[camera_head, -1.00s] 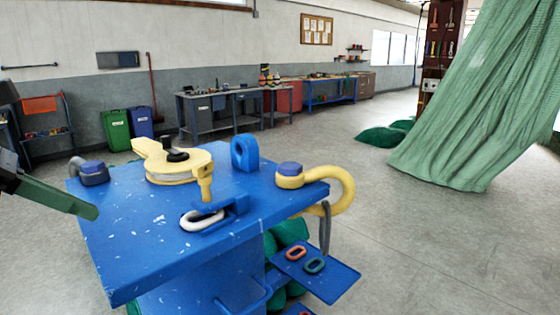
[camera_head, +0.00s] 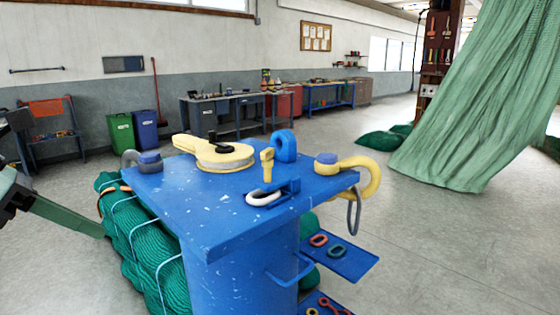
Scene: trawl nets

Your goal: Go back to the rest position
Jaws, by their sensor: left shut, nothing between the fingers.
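My left gripper (camera_head: 68,217) reaches in from the left edge, its green fingers together and empty. It is apart from the blue stand (camera_head: 215,215) and to the left of it, in front of the bundled green net (camera_head: 150,255). The rest of the left arm is cut off by the picture's edge. My right gripper is not in view.
A small blue shelf (camera_head: 350,264) juts out at right. Open floor (camera_head: 450,245) lies beyond it.

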